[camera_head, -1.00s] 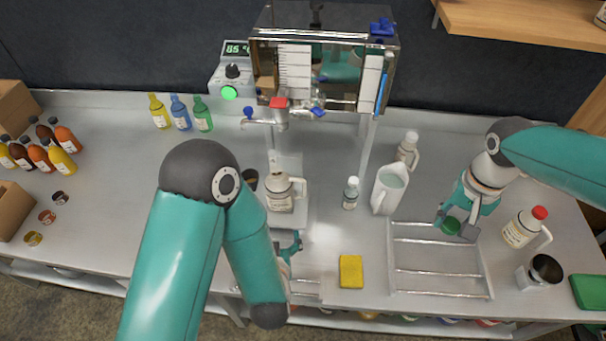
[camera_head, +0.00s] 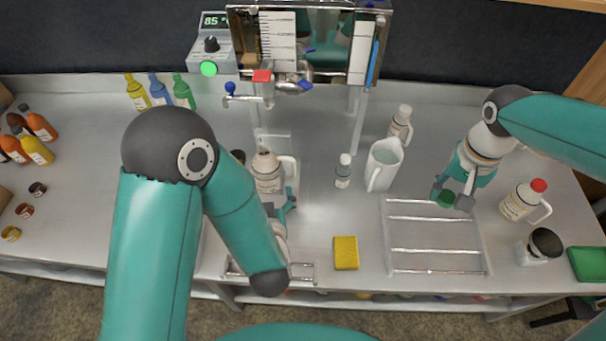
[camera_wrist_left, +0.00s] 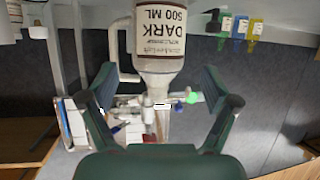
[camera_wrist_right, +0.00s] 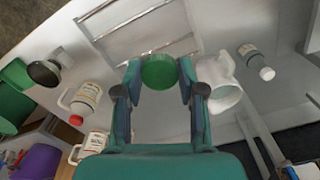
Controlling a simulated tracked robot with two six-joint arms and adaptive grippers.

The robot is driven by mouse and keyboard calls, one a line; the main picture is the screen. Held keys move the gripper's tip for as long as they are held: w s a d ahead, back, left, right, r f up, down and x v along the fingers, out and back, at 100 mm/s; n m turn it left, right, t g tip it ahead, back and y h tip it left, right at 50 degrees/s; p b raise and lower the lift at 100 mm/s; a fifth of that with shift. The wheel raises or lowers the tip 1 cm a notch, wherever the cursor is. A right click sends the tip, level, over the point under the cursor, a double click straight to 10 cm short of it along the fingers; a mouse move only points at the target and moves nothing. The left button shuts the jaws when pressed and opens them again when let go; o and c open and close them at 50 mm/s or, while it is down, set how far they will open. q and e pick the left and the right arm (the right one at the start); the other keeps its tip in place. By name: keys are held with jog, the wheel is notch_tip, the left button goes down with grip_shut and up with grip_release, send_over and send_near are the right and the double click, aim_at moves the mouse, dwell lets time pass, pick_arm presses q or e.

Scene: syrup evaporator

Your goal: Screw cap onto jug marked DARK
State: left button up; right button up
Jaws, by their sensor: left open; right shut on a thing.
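The jug marked DARK (camera_head: 268,178) stands under the evaporator's tap, its mouth uncapped in the head view. In the left wrist view its label (camera_wrist_left: 160,30) reads DARK 500 ML, upside down. My left gripper (camera_wrist_left: 165,105) is open, with the jug ahead of its fingers and not between them. It also shows just in front of the jug in the head view (camera_head: 283,208). My right gripper (camera_head: 456,201) is shut on a green cap (camera_head: 446,198) above the drying rack. The cap also shows between the fingertips in the right wrist view (camera_wrist_right: 159,72).
A metal rack (camera_head: 435,250) lies below the right gripper. A red-capped jug (camera_head: 524,200) stands at right. The evaporator (camera_head: 308,45) rises behind.

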aim_at(267, 181)
pick_arm(q)
jog(key=p+x, duration=0.1)
jog(key=x, duration=0.2)
jog(key=shift+w+a, duration=0.1)
jog(key=shift+w, duration=0.3)
jog(key=shift+w+f, duration=0.35)
jog(key=shift+w, duration=0.15)
jog(key=shift+a, duration=0.1)
pick_arm(e)
jog(key=shift+r, duration=0.1)
pick_arm(q)
jog(key=shift+w+p, duration=0.3)
jog(key=shift+p, duration=0.1)
pick_arm(e)
jog(key=shift+r, duration=0.2)
pick_arm(q)
jog(key=p+x, duration=0.1)
jog(key=x, duration=0.2)
jog(key=shift+w, duration=0.3)
pick_arm(e)
jog(key=shift+r, duration=0.7)
pick_arm(q)
jog(key=shift+w+f, duration=0.25)
jog(key=shift+w, duration=0.25)
jog(key=shift+c, duration=0.2)
